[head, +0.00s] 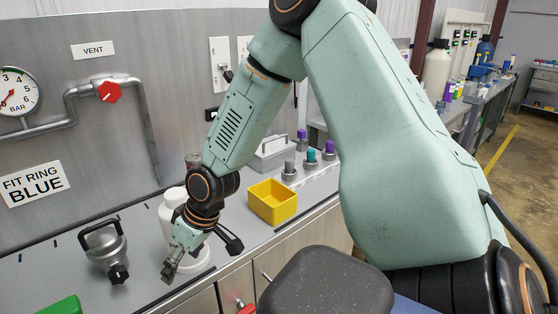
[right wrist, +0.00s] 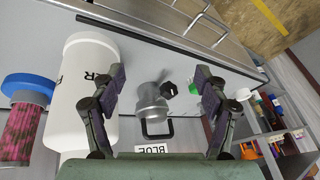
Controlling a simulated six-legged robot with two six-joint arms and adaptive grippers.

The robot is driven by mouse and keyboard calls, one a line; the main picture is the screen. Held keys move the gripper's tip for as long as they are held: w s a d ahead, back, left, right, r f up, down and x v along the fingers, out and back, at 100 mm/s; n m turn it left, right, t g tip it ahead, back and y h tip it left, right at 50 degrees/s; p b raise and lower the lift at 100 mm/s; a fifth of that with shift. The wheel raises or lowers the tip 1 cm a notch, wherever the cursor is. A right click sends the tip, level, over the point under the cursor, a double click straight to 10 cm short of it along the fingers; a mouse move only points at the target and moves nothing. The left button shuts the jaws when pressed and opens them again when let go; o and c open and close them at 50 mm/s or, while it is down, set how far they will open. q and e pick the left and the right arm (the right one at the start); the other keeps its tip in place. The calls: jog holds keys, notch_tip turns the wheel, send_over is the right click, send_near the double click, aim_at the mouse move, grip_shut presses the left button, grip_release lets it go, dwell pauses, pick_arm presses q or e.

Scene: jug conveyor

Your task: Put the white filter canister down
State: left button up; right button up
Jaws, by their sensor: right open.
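The white filter canister (head: 172,207) stands upright on the grey bench, partly hidden behind my right gripper (head: 203,257) in the head view. In the right wrist view the canister (right wrist: 80,95) is large at the left, with part of a dark label showing. My right gripper (right wrist: 160,78) is open, with nothing between its fingers. Its left finger overlaps the canister's right edge in the picture; I cannot tell whether they touch. My left gripper is not in view.
A metal jug with a handle (head: 104,250) stands left of the canister. A yellow bin (head: 272,202) and several capped fittings stand to the right. A pink cartridge with a blue cap (right wrist: 24,110) is beside the canister. A green object (head: 62,306) is at the lower left.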

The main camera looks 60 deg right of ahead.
jog(key=s+a+f+m+g+h, duration=0.1)
jog(key=s+a+f, duration=0.1)
jog(key=s+f, duration=0.45)
jog(key=s+a+f+m+g, duration=0.1)
jog(key=s+a+f, duration=0.2)
jog(key=s+f, duration=0.4)
jog(key=s+f+m+g+h, duration=0.1)
jog(key=s+f, duration=0.2)
jog(key=s, duration=1.2)
jog(key=shift+d+f+g+h, duration=0.2)
jog(key=shift+f+g+h, duration=0.2)
jog(key=shift+w+d+f, duration=0.1)
notch_tip(320, 180, down, 20)
jog(key=b, duration=2)
